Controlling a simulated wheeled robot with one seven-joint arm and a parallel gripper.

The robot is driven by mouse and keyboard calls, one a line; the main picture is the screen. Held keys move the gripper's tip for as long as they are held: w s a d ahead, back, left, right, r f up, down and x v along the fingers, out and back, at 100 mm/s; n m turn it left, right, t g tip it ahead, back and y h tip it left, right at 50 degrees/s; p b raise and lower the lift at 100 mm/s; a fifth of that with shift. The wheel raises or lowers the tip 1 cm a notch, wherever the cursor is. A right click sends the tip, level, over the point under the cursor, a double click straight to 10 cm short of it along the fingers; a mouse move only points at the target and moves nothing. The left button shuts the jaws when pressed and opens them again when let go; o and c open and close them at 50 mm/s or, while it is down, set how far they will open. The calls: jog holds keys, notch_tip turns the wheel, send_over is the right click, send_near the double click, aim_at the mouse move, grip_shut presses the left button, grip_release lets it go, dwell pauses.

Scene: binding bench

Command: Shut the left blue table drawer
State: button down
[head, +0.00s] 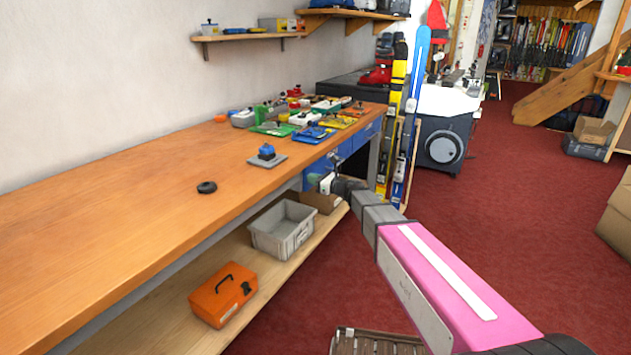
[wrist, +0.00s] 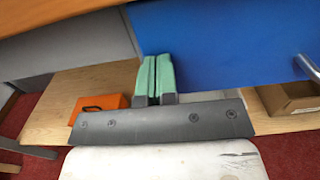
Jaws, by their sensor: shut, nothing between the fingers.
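The left blue drawer (wrist: 220,45) fills the upper right of the wrist view, with a metal handle (wrist: 308,68) at the right edge. In the head view its blue front (head: 318,168) shows under the bench top, partly behind my arm. I cannot tell how far it stands out. My gripper (wrist: 154,78) is shut and empty, its green fingers together in front of the drawer's left part. Whether they touch it I cannot tell. In the head view the hand (head: 327,183) is by the drawer front and its fingertips are not clear.
Another blue drawer (head: 366,134) is further along the bench (head: 110,215). Below, the lower shelf (head: 150,310) holds a grey bin (head: 283,230), an orange box (head: 222,296) and a cardboard box (head: 322,202). Skis (head: 413,95) stand past the bench end. Red floor is open to the right.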

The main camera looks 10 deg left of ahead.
jog(key=shift+w+a, duration=0.15)
jog(key=shift+a, duration=0.15)
jog(key=v, duration=1.5)
jog(key=s+d+f+n+g+h, duration=0.4)
jog(key=s+d+f+n+h, duration=0.5)
jog(key=s+d+f+n, duration=0.35)
jog(key=s+d+f+n+g+h, duration=0.1)
jog(key=s+d+f+n+h, duration=0.1)
jog(key=s+d+n+h, duration=0.2)
jog(key=s+d+f+n+g+h, duration=0.1)
jog(key=s+d+n+h, duration=0.3)
jog(key=d, duration=0.7)
jog(key=shift+s+f+n, duration=0.4)
jog(key=shift+f+n, duration=0.3)
jog(key=shift+n, duration=0.05)
jog(key=shift+d, duration=0.1)
